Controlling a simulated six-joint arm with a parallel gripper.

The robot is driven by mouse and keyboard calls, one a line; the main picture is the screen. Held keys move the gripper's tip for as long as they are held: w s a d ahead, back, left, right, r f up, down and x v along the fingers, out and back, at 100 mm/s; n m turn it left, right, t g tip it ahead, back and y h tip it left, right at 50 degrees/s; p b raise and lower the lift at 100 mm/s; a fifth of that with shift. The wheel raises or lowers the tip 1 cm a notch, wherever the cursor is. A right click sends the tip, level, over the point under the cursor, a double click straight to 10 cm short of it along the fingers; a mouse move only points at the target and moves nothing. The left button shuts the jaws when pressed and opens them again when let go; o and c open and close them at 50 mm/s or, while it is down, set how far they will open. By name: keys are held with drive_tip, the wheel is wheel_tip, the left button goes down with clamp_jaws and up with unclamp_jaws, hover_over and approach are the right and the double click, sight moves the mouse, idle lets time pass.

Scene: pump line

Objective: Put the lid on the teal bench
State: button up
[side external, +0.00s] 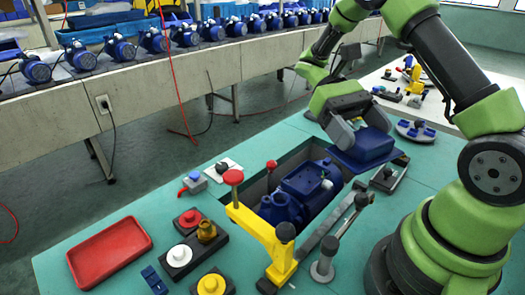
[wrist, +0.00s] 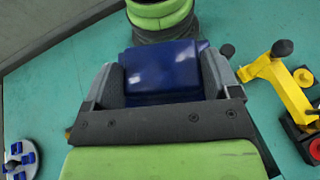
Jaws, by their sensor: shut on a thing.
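The lid (side external: 366,147) is a dark blue, box-like cover with a flat flange. My gripper (side external: 357,126) is shut on it, with one grey finger on each side. In the wrist view, the lid (wrist: 165,72) fills the space between the fingers of my gripper (wrist: 160,85). The teal bench (side external: 140,205) lies below. The lid is over its right part, beside the recess that holds the blue pump body (side external: 303,183). In the side view, I cannot tell whether the lid's underside touches the bench.
A yellow clamp (side external: 262,235) stands before the recess, with black-knobbed levers (side external: 350,210) to its right. A red tray (side external: 110,250) and pucks with coloured knobs occupy the left front. A round holder with blue pads (side external: 415,130) is at the back right. Bare teal surface lies left of the recess.

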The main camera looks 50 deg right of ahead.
drive_tip(key=w+a+f+m+t+y, duration=0.1)
drive_tip(key=w+f+m+t+y, duration=0.2)
drive_tip(key=w+m+t+y, duration=0.35)
drive_tip(key=w+f+m+t+y, duration=0.25)
drive_tip(key=w+m+t, duration=0.35)
drive_tip(key=w+m, duration=0.3)
drive_tip(key=w+d+f+m+t+h, duration=0.2)
drive_tip(key=w+d+m+t+h, duration=0.2)
drive_tip(key=w+d+m+t, duration=0.55)
drive_tip(key=shift+n, duration=0.8)
drive_tip(key=w+f, duration=0.1)
drive_tip(key=f, duration=0.1)
drive_tip(key=w+f, duration=0.1)
drive_tip(key=w+a+f, duration=0.1)
drive_tip(key=f, duration=0.1)
drive_tip(key=shift+a+f, duration=0.1)
drive_tip(key=shift+f, duration=2.4)
drive_tip(key=o, duration=0.8)
drive_tip(key=shift+o, duration=0.2)
drive_tip(key=shift+s, duration=0.1)
